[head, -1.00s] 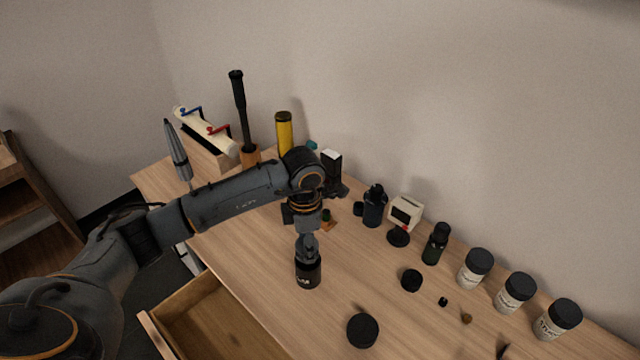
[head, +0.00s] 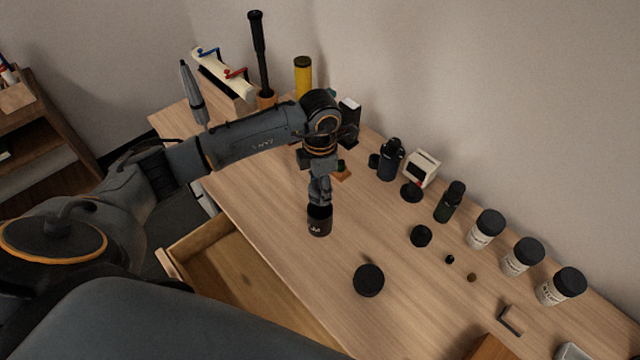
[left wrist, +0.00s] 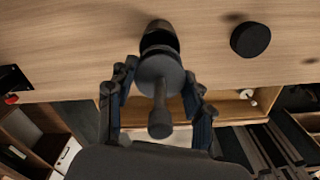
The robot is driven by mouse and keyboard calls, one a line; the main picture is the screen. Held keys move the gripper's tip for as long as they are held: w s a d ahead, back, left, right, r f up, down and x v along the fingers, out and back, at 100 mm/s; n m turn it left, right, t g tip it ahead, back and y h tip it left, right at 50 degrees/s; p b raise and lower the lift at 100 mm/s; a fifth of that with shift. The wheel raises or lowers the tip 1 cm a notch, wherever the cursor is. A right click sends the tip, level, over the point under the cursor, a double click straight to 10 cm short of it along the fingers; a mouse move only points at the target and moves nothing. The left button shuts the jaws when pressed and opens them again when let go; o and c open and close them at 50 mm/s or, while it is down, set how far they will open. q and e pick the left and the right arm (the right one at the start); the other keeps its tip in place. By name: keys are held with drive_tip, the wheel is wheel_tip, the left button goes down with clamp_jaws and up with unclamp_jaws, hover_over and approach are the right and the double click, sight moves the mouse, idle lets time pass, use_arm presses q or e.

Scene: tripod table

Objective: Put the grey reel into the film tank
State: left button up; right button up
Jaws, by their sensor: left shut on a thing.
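The film tank (head: 319,226) is a black open cylinder with pale lettering, upright on the wooden table. It also shows behind the reel in the left wrist view (left wrist: 160,39). My left gripper (head: 320,196) points down right above the tank's mouth. In the left wrist view, its fingers (left wrist: 158,82) are shut on the grey reel (left wrist: 159,72), a disc with a central stem. The reel overlaps the tank's opening in that view; I cannot tell whether its lower end is inside the rim. In the head view the gripper hides the reel. My right gripper is out of view.
A round black lid (head: 369,280) lies in front of the tank. An open drawer (head: 235,285) juts out below the table's front edge. Dark bottles, a small white timer (head: 422,168) and several labelled jars (head: 486,229) line the wall side. Bare tabletop surrounds the tank.

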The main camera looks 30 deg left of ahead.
use_arm(q)
drive_tip(key=shift+f+b, duration=1.7)
drive_tip(key=shift+f, duration=0.6)
drive_tip(key=shift+b, duration=0.55)
drive_tip(key=shift+f, duration=0.15)
drive_tip(key=shift+f+b, duration=0.3)
drive_tip(key=shift+b, duration=0.15)
drive_tip(key=shift+f+b, duration=0.75)
drive_tip(key=shift+f, duration=0.1)
drive_tip(key=o, duration=1.2)
